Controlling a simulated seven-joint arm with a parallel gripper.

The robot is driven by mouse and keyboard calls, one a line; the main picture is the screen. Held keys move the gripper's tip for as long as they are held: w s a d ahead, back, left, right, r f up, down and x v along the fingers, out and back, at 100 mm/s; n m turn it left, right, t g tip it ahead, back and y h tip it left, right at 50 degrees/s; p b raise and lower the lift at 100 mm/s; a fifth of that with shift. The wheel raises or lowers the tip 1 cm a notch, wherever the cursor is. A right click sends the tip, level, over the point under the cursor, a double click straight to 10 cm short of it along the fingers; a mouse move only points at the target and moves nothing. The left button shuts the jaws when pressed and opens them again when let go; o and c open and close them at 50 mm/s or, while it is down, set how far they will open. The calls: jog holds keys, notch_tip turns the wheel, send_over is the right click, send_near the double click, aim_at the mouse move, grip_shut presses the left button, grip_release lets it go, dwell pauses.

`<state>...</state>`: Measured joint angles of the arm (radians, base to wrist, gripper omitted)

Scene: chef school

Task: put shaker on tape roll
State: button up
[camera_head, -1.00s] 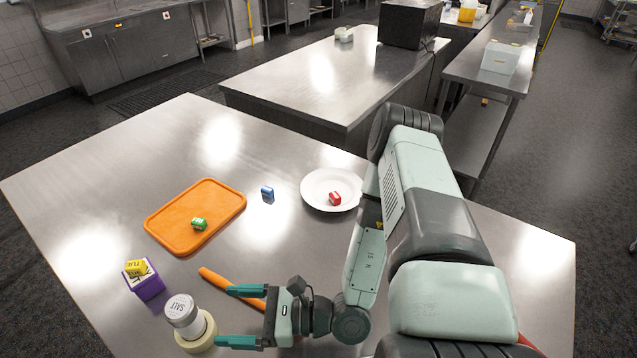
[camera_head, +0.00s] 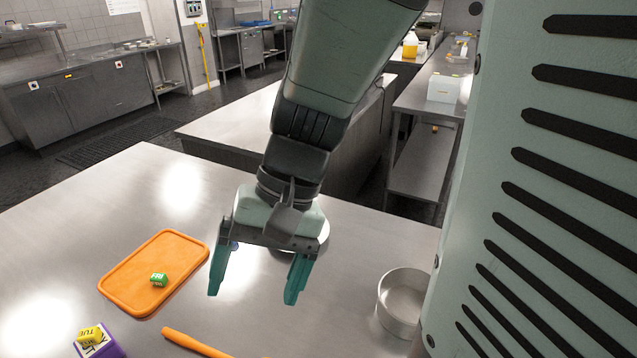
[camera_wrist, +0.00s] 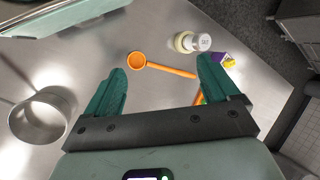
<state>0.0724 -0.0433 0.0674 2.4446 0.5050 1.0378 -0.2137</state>
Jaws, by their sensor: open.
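The salt shaker (camera_wrist: 203,42), with a white top, shows in the wrist view at the upper right. The cream tape roll (camera_wrist: 181,42) is at its base, and the shaker appears to stand upright on it. The head view does not show either one. My gripper (camera_head: 254,288) is open and empty, pointing down above the table, apart from the shaker and roll. Its two teal fingers also frame the wrist view (camera_wrist: 170,82).
An orange spoon (camera_wrist: 160,68) lies near the shaker. A yellow block (camera_head: 89,334) sits on a purple box (camera_head: 108,350). A metal pot (camera_head: 401,300) stands right; a white plate (camera_head: 318,240) is partly hidden behind my gripper.

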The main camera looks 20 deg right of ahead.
jog(key=s+d+r+n+t+h, duration=0.1)
jog(key=s+d+r+t+h, duration=0.1)
jog(key=d+r+t+h, duration=0.3)
jog(key=d+r+t, duration=0.3)
jog(key=r, duration=0.4)
jog(key=shift+s+n, duration=0.15)
jog(key=shift+n, duration=0.25)
jog(key=shift+r, duration=0.1)
